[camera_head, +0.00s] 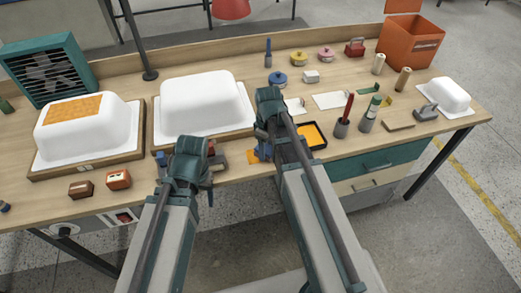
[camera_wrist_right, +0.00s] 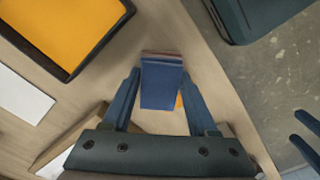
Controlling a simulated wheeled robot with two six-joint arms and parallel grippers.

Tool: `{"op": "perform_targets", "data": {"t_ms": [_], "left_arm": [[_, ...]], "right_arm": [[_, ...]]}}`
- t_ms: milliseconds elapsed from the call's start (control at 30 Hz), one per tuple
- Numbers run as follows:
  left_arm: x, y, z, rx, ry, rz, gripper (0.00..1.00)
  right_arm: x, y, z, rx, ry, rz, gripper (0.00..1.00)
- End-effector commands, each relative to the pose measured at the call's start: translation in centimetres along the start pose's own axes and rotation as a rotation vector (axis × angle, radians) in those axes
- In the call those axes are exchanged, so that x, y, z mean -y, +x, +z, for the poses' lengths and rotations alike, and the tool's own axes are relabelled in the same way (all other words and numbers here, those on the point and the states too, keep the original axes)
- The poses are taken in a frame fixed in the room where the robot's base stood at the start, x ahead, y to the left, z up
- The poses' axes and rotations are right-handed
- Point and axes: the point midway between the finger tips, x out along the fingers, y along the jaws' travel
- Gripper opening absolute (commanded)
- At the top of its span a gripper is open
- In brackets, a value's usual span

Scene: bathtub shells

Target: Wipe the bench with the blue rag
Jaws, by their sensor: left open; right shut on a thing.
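The bench (camera_head: 122,203) is a light wood top with a raised back edge. My right gripper (camera_head: 262,148) is low over its front part, beside the black tray of orange paint. It is shut on the blue rag (camera_wrist_right: 162,84), which shows between the fingers in the right wrist view as a small blue pad with a brownish edge. A bit of orange (camera_wrist_right: 179,102) shows on the bench beside the rag. My left gripper (camera_head: 207,170) is open near the bench's front edge; its wrist hides part of its fingers.
White tub shells (camera_head: 200,105) stand on wooden boards at the left and middle. The black tray (camera_head: 318,143) is right of my right gripper. Cups, bottles and tools crowd the right side. An orange bin (camera_head: 408,45) stands at the back right.

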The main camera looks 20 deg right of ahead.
Motion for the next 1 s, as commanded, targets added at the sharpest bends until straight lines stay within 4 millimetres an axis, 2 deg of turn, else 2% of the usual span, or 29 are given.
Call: {"op": "perform_targets", "data": {"t_ms": [100,467,1000], "left_arm": [[0.0,0.1,0.0,0.000,0.000,0.000,0.67],[0.0,-0.1,0.0,0.000,0.000,0.000,0.67],[0.0,0.2,0.0,0.000,0.000,0.000,0.67]], "right_arm": [[-0.5,0.1,0.5,0.001,0.001,0.001,0.14],[-0.3,-0.1,0.3,0.001,0.000,0.001,0.14],[2.4,0.2,-2.3,-0.001,-0.001,-0.001,0.15]]}}
